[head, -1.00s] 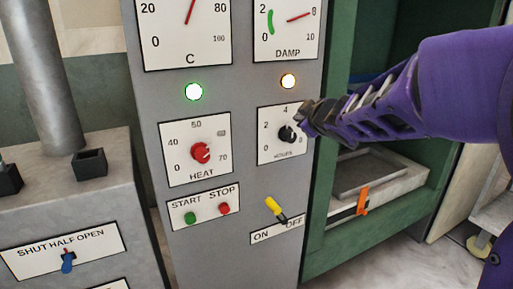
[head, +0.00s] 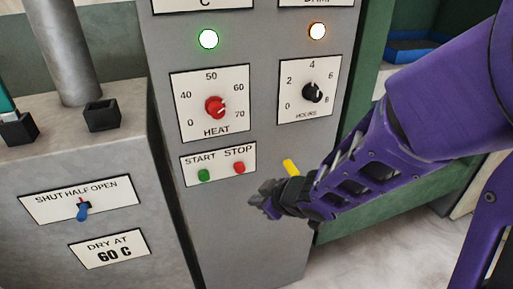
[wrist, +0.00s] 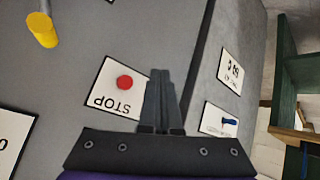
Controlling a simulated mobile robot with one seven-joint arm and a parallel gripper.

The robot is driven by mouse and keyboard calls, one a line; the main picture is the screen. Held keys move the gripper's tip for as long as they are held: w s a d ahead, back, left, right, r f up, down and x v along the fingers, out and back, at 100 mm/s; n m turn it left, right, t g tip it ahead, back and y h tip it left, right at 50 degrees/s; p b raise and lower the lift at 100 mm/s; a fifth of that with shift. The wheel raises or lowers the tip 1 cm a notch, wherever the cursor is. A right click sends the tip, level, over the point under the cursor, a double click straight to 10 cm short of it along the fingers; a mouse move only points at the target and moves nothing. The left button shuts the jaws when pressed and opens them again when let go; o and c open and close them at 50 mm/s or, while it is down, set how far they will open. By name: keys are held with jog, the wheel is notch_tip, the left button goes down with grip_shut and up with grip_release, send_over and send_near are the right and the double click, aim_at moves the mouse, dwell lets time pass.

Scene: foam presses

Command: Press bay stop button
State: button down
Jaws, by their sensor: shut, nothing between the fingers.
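The red STOP button (head: 239,168) sits on a white label plate on the grey panel, right of the green START button (head: 204,175). In the wrist view the red STOP button (wrist: 125,83) is just left of my fingertips, with the upside-down word STOP below it; the START button is hidden there. My gripper (head: 262,203) is shut and empty, below and right of the STOP button in the head view, apart from it. The fingers also show in the wrist view (wrist: 160,75).
A red HEAT knob (head: 214,107) and black HOURS knob (head: 313,92) are above. A blue SHUT/HALF/OPEN lever (head: 83,211) is on the left cabinet. A green light (head: 208,39) glows.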

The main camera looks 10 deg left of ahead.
aim_at(243, 171)
jog(key=shift+w, duration=0.1)
jog(key=w+a+p, duration=0.1)
jog(key=w+a, duration=0.3)
jog(key=w, duration=0.3)
jog(key=shift+w+a, duration=0.2)
jog(key=shift+a, duration=0.1)
jog(key=shift+w, duration=0.1)
dwell(1.8)
jog(key=shift+w+a, duration=0.25)
jog(key=shift+w, duration=0.05)
jog(key=shift+w+a+p, duration=0.25)
jog(key=shift+w+p, duration=0.2)
jog(key=shift+p, duration=0.05)
dwell(0.8)
jog(key=shift+s, duration=0.1)
jog(key=shift+s+d, duration=0.5)
jog(key=shift+s, duration=0.25)
jog(key=shift+s+d+b, duration=0.15)
jog(key=shift+s+d, duration=0.3)
jog(key=shift+s, duration=0.25)
jog(key=shift+s+d+b, duration=0.2)
jog(key=shift+s+d, duration=0.2)
jog(key=shift+s, duration=0.35)
jog(key=shift+s+d+b, duration=0.15)
jog(key=shift+s+d, duration=0.3)
jog(key=shift+s, duration=0.25)
